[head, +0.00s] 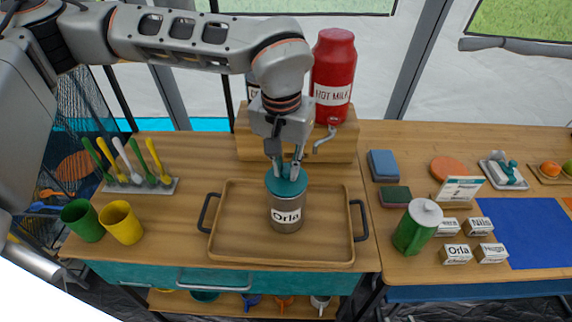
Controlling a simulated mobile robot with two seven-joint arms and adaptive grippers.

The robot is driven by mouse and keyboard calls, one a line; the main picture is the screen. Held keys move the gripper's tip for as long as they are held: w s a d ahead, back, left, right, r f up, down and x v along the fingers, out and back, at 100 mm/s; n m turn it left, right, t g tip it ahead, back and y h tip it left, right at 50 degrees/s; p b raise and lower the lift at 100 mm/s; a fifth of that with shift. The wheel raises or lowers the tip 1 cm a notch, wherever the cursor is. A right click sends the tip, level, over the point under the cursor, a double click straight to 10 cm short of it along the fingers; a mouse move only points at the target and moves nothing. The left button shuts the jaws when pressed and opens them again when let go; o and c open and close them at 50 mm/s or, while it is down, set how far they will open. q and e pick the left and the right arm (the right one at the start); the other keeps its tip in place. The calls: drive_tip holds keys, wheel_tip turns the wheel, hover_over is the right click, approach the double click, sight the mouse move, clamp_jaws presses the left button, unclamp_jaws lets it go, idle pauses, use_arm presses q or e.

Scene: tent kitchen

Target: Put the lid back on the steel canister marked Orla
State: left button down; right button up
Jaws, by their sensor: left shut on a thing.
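The steel canister marked Orla (286,205) stands upright on a wooden tray with black handles (235,247). A teal lid (287,184) is at the canister's top. My left gripper (286,172) comes down from above and is shut on the lid. The lid looks level and lies over the mouth; whether it is fully seated cannot be told from this angle. The canister's far side and its rim are hidden. My right gripper is not in view.
A red hot milk dispenser (333,75) stands on a wooden stand (345,142) behind the tray. Green (83,220) and yellow (121,222) cups and a spoon rack (141,186) are left.

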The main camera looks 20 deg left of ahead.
use_arm(q)
drive_tip(key=c, duration=1.4)
unclamp_jaws()
drive_tip(key=shift+r, duration=0.15)
drive_tip(key=shift+r+p, duration=2.7)
drive_tip(key=shift+r, duration=0.6)
clamp_jaws()
